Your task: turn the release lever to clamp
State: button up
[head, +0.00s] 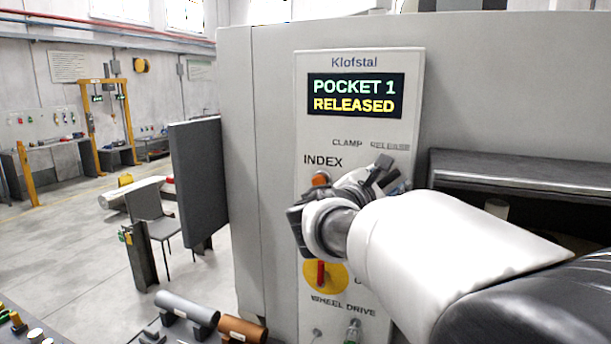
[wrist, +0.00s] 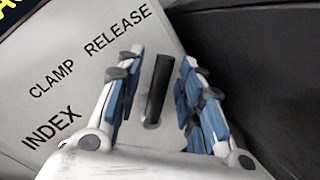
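The release lever (wrist: 158,88) is a dark bar on the light panel, below the words CLAMP and RELEASE in the wrist view. My gripper (wrist: 159,70) is open, with one blue-padded finger on each side of the lever. Gaps show between the lever and both fingers. In the head view my gripper (head: 383,172) is in front of the panel (head: 310,135), just below the CLAMP and RELEASE labels, and I cannot make out the lever there. The display (head: 355,95) reads POCKET 1 RELEASED.
An orange button (head: 320,179) sits under the INDEX label, left of my gripper. A red switch on a yellow disc (head: 321,272) is lower on the panel, partly covered by my arm. A dark recess (head: 520,205) opens right of the panel. Two cylinders (head: 187,307) (head: 242,328) lie at lower left.

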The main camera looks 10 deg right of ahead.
jog(key=shift+w+d, duration=0.1)
jog(key=shift+d, duration=0.1)
grip_shut()
dwell(0.4)
dwell(0.3)
